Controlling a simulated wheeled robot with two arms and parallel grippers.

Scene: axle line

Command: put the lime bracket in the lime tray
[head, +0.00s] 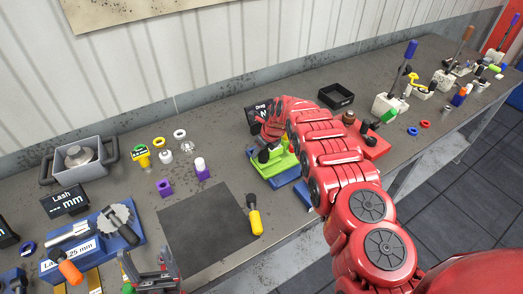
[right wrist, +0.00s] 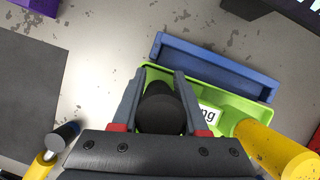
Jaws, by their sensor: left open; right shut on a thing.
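The lime tray (head: 268,168) stands on the bench in the head view. It also shows in the right wrist view (right wrist: 235,103), with a white label. My right gripper (right wrist: 160,84) is over it, shut on a black round part (right wrist: 160,110). I cannot tell whether this part belongs to the lime bracket. A lime piece (head: 285,144) shows above the tray next to my red right arm, which hides part of the area. My left gripper (head: 150,264) is open at the lower edge of the head view, away from the tray.
A blue tray (right wrist: 213,66) lies beside the lime one. A yellow-handled tool (head: 254,220) lies by the dark mat (head: 205,228). A yellow cylinder (right wrist: 270,145) is close to my right gripper. A red tray (head: 375,146) and a black tray (head: 336,96) stand further along.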

